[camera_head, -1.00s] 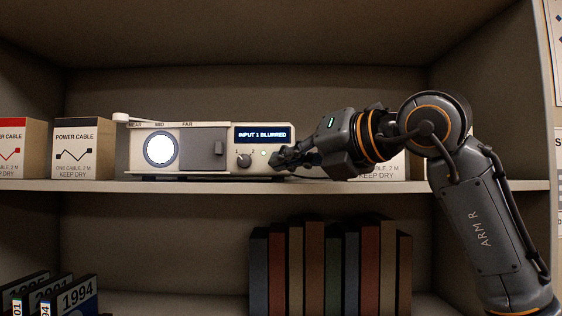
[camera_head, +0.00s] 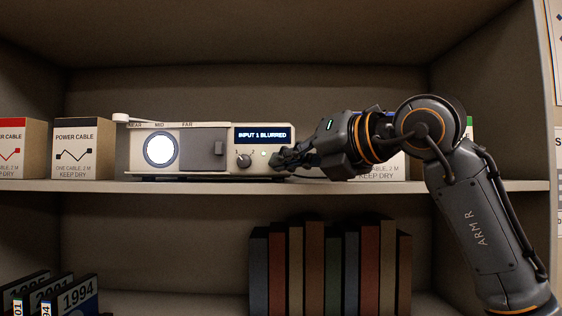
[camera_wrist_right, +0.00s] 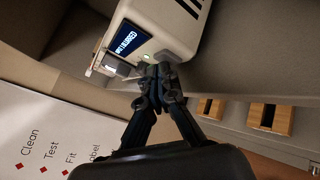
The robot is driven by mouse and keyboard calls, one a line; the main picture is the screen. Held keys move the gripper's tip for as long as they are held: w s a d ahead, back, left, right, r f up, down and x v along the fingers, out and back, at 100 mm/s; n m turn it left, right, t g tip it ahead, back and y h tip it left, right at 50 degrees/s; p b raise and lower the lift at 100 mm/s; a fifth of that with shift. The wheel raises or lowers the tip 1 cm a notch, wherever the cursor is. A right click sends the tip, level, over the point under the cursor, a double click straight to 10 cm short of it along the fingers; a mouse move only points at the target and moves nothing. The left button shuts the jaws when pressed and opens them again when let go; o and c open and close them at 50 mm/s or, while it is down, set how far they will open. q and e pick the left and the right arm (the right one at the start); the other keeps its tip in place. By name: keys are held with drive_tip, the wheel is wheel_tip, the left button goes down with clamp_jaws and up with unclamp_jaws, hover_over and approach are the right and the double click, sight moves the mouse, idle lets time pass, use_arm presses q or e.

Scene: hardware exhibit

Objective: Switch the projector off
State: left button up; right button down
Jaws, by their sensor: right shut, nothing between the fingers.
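The white projector (camera_head: 215,165) stands on the shelf, its round lens (camera_head: 160,149) glowing white. Its display (camera_head: 262,135) is lit and reads "INPUT 1 BLURRED". Below the display are a dark knob (camera_head: 244,160) between marks 1 and 2 and a small pale button or light (camera_head: 264,154). My right gripper (camera_head: 278,158) is shut and empty, its tips at the projector's lower right front, just right of that button. In the right wrist view the closed fingertips (camera_wrist_right: 157,82) are close to the projector's corner (camera_wrist_right: 160,30), where a small greenish light shows. Contact cannot be told.
Power cable boxes (camera_head: 83,150) stand left of the projector. Another box (camera_head: 378,174) is partly hidden behind my right arm. A row of books (camera_head: 330,265) and several year-marked binders (camera_head: 75,296) sit on the lower shelf. The shelf's right wall (camera_head: 535,110) is near my arm.

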drive_tip(key=shift+w, duration=0.15)
drive_tip(key=shift+s+b, duration=0.4)
drive_tip(key=shift+s, duration=0.2)
drive_tip(key=s+b, duration=0.3)
drive_tip(key=s, duration=0.3)
idle(0.5)
idle(1.1)
